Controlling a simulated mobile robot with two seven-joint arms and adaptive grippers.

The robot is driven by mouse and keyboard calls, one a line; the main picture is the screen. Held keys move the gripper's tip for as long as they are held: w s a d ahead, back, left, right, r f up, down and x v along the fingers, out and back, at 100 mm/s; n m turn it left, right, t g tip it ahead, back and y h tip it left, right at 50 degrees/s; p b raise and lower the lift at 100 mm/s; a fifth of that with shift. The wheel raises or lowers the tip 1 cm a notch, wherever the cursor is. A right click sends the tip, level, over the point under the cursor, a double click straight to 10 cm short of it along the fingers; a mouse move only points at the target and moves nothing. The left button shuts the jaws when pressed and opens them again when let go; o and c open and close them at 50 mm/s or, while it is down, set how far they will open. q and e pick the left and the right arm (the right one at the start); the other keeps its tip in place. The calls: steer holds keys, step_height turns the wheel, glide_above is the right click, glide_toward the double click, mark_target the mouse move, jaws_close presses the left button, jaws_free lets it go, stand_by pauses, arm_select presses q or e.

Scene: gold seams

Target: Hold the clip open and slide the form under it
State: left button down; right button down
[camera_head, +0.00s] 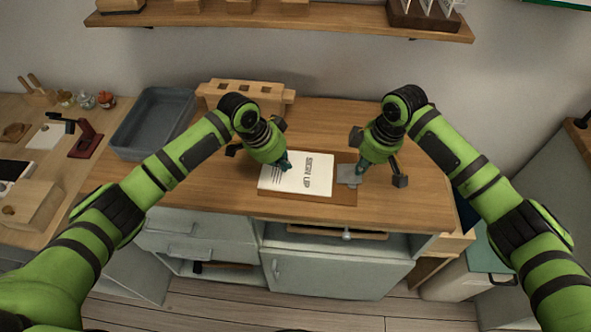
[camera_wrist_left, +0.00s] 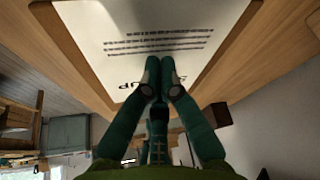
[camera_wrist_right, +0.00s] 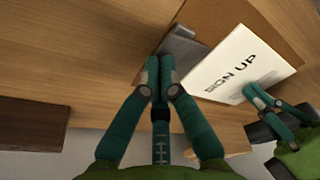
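The white form (camera_head: 297,176), printed "SIGN UP", lies flat on a brown clipboard (camera_head: 347,196) on the wooden counter. It also shows in the right wrist view (camera_wrist_right: 228,66). The grey metal clip (camera_wrist_right: 182,48) sits at the board's right end in the head view (camera_head: 347,175). The form's edge lies close beside the clip; I cannot tell whether any of it is under. My left gripper (camera_wrist_left: 158,66) has its fingertips together over the form. My right gripper (camera_wrist_right: 160,66) has its fingertips together at the clip's edge and seems to touch it.
A grey bin (camera_head: 152,124) and a wooden slotted rack (camera_head: 243,94) stand at the back left of the counter. A shelf (camera_head: 290,18) hangs above.

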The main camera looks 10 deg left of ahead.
mark_target(274, 168)
arm_select(q)
steer(key=shift+a, duration=0.2)
steer(key=shift+w+a, duration=0.1)
steer(key=shift+a, duration=1.45)
steer(key=shift+a, duration=0.2)
steer(key=shift+a, duration=1.95)
steer(key=shift+f, duration=0.15)
steer(key=shift+d, duration=2.2)
stand_by(1.4)
